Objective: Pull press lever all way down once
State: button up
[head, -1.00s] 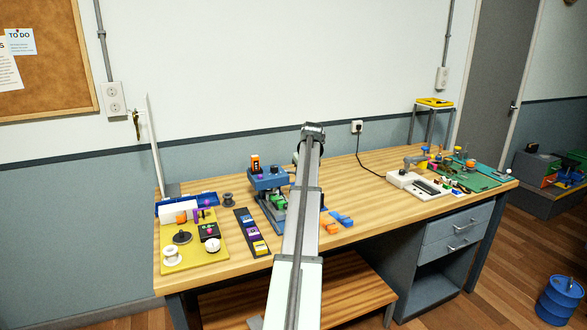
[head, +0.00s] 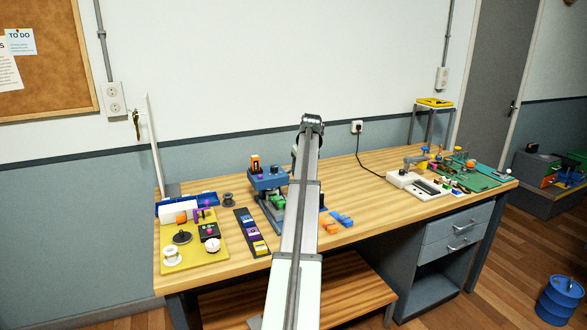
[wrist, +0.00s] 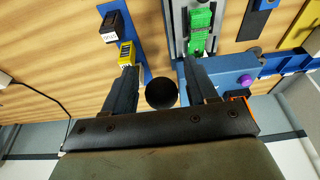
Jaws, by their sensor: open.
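The blue press (head: 268,181) stands on the bench left of my arm in the head view, with a green part (head: 279,202) low on it. In the wrist view the press head (wrist: 228,75) with a purple button is at the right, and the green part (wrist: 201,30) is at the top. A round black knob (wrist: 161,94), apparently the lever's end, shows between the fingers of my gripper (wrist: 160,76). The fingers are open, with a gap on each side of the knob. The lever's rod is hidden. My arm hides the gripper in the head view.
A dark strip with coloured blocks (head: 251,232) lies left of the press. A yellow board (head: 190,256) with spools is further left. Orange and blue pieces (head: 335,222) lie right of my arm. A white device (head: 416,185) stands at the right.

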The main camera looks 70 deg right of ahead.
jog(key=shift+r, duration=0.1)
jog(key=v, duration=0.6)
jog(key=shift+r, duration=0.4)
dwell(0.3)
jog(key=shift+s+a, duration=0.1)
dwell(0.3)
